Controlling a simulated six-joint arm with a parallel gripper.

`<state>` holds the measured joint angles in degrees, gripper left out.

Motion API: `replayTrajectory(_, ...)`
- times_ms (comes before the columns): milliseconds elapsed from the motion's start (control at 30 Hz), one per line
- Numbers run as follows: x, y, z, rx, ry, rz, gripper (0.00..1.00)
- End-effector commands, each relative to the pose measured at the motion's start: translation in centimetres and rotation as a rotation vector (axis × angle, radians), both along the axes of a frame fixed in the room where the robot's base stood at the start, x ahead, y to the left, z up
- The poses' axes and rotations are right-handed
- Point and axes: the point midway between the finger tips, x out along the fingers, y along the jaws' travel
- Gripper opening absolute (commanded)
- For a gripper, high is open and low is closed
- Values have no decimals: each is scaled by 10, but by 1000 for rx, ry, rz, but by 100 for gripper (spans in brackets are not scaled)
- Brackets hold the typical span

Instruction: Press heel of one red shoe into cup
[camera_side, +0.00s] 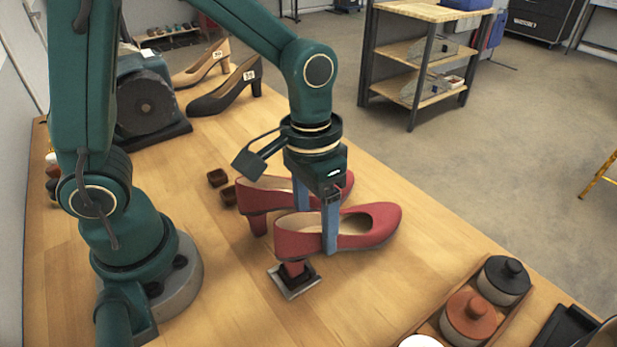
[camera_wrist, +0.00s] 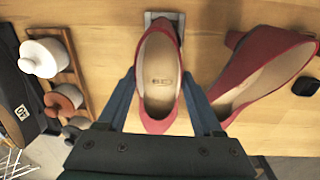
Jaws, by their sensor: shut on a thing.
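My gripper (camera_side: 318,228) is shut on the near red shoe (camera_side: 368,228), its blue fingers on either side of the shoe's middle. The wrist view shows this shoe (camera_wrist: 160,110) between the fingers, toe toward me. The shoe's heel (camera_side: 291,268) points down at a black cup (camera_side: 303,281) on a small metal plate (camera_side: 288,290). The heel's lower end meets the cup; how deep it sits is hidden. The other red shoe (camera_side: 257,197) stands on the table just behind, partly hidden, and lies at the right of the wrist view (camera_wrist: 262,75).
A wooden tray (camera_side: 423,330) with lidded jars (camera_side: 467,317) is at the near right. Tan and black shoes (camera_side: 229,93) and a dark machine (camera_side: 150,103) stand at the back left. Bare table lies in front.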

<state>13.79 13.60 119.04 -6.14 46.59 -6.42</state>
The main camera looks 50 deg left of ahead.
Motion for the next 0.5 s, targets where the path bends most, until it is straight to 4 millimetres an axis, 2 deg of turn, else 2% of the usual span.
replayTrajectory(500, 1, 0, 26, -1, -4, 1, 5)
